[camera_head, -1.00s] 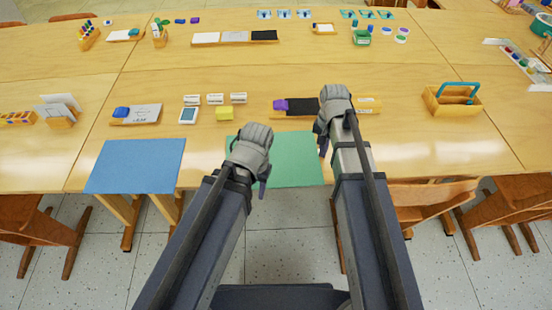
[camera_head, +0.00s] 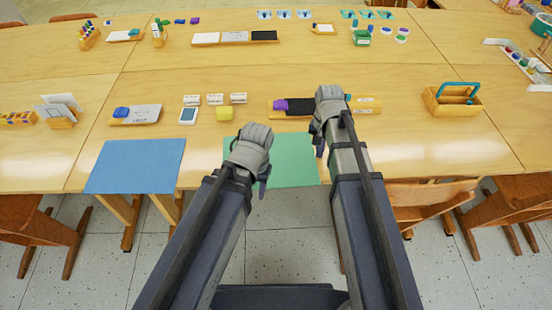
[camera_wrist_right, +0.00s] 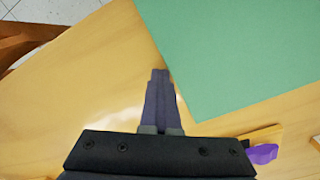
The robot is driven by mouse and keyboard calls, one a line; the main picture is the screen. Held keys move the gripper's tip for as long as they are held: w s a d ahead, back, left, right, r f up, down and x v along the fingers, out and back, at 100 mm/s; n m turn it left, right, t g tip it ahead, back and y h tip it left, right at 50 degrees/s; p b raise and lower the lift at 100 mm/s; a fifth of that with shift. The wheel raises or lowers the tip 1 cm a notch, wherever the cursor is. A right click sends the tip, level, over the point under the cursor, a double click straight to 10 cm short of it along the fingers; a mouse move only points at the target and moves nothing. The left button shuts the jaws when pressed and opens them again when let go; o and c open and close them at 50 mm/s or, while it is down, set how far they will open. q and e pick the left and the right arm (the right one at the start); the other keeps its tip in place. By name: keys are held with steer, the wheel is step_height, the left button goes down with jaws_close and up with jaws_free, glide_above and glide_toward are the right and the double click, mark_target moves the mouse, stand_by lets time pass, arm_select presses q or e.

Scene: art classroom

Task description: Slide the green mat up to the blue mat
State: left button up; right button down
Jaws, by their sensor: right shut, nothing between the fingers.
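The blue mat (camera_head: 138,165) lies at the table's front edge on the left. The green mat (camera_head: 290,165) lies flat to its right, with bare table between them; it also shows in the right wrist view (camera_wrist_right: 235,50). My right gripper (camera_head: 319,150) is at the green mat's right edge. In the right wrist view its fingers (camera_wrist_right: 161,75) are shut and empty, with the tips against or very near that edge. My left gripper (camera_head: 262,187) is over the green mat's front left part and hides some of it. Whether its fingers are open is unclear.
A yellow caddy (camera_head: 452,100) stands at the right. The table's front edge is close.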

mark_target(287, 158)
steer(key=shift+a, duration=1.1)
stand_by(0.5)
steer(key=shift+s+a, duration=0.2)
steer(key=shift+a, duration=1.85)
steer(key=shift+s+a, duration=0.15)
steer(key=shift+a, duration=1.9)
stand_by(2.3)
